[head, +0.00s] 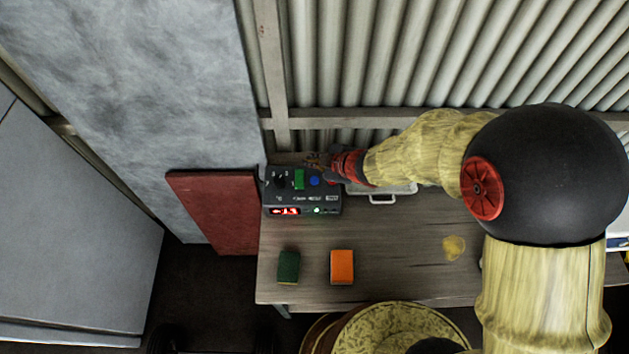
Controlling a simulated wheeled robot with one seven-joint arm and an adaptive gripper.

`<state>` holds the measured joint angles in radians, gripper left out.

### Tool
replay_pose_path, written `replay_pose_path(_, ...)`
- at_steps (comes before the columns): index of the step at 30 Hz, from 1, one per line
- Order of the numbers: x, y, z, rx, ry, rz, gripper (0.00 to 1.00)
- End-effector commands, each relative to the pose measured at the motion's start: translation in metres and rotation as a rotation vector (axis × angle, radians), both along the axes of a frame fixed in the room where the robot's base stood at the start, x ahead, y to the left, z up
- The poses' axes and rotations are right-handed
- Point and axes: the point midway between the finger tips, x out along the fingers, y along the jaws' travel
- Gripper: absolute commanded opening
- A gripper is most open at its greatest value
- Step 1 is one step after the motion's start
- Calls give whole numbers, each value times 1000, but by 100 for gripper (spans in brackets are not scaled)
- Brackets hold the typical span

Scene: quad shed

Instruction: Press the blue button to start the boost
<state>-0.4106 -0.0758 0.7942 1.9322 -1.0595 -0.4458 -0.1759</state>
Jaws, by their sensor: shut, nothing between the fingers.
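The blue button (315,181) is a small round spot on the top of a black control box (304,199). The box stands at the back left of the wooden table, with a green rectangular button (299,179) and a dark knob (281,180) left of the blue one. A red display (285,211) and a green light (317,211) glow on its front. My gripper (316,162) is shut and empty, just behind the blue button in the picture. I cannot tell its height above the box or whether it touches it.
A green block (289,267) and an orange block (342,267) lie on the table (400,270) in front of the box. A pale tray (382,197) sits right of the box, partly under my arm. A corrugated wall (400,50) rises behind. A red panel (215,210) stands left.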

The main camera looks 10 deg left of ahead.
Motion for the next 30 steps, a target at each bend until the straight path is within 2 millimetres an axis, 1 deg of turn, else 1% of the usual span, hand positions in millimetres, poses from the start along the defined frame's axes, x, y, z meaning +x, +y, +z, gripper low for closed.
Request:
replay_pose_path(1, 0, 0, -10, 0, 0, 0, 0)
replay_pose_path(15, 0, 0, -66, -1, 1, -1, 0)
replay_pose_path(20, 0, 0, -74, 0, 1, -2, 0)
replay_pose_path(30, 0, 0, -74, 0, 1, -1, 0)
